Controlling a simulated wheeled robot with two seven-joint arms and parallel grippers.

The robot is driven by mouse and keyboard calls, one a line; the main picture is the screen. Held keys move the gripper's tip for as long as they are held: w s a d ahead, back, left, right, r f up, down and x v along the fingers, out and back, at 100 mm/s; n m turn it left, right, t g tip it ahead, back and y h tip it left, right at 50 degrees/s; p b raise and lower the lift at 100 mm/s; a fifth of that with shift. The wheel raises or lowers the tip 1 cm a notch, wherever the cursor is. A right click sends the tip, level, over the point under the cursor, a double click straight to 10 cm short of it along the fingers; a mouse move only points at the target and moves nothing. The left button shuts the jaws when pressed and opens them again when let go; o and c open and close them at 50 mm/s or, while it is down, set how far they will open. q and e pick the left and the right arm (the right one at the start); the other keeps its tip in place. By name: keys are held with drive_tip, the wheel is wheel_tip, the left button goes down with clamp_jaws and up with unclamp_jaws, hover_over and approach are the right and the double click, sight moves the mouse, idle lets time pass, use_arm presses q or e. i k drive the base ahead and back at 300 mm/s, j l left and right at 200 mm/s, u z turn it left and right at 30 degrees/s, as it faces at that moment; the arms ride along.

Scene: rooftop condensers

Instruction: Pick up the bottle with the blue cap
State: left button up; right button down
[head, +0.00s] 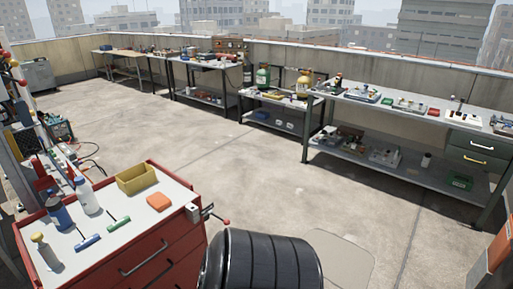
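A white bottle (87,197) stands upright on the grey top of a red tool cart (165,252) at the lower left in the head view. Its small top looks bluish, but it is too small to be sure. A blue can or bottle (60,214) stands just left of it, with a red piece close behind. A grey bottle with a yellowish top (45,251) stands nearer the cart's front left. Neither of my grippers is in view.
The cart also holds a yellow bin (138,180), an orange block (159,202), a blue-handled tool (88,243), a green-handled tool (119,224) and a vise (200,212). A large black ribbed form (262,262) stands right of it. Workbenches (395,172) line the wall; the middle floor is clear.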

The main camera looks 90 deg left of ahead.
sight(85, 193)
drive_tip(key=j+u, duration=0.1)
drive_tip(key=u, duration=4)
drive_tip(key=i+l+u, duration=0.1)
drive_tip(key=i+l, duration=0.15)
drive_tip(key=i+l+u, duration=0.1)
drive_tip(key=l, duration=0.3)
drive_tip(key=i+l, duration=0.3)
drive_tip(key=i+l+u, duration=0.15)
drive_tip(key=l, duration=0.25)
drive_tip(key=i, duration=0.1)
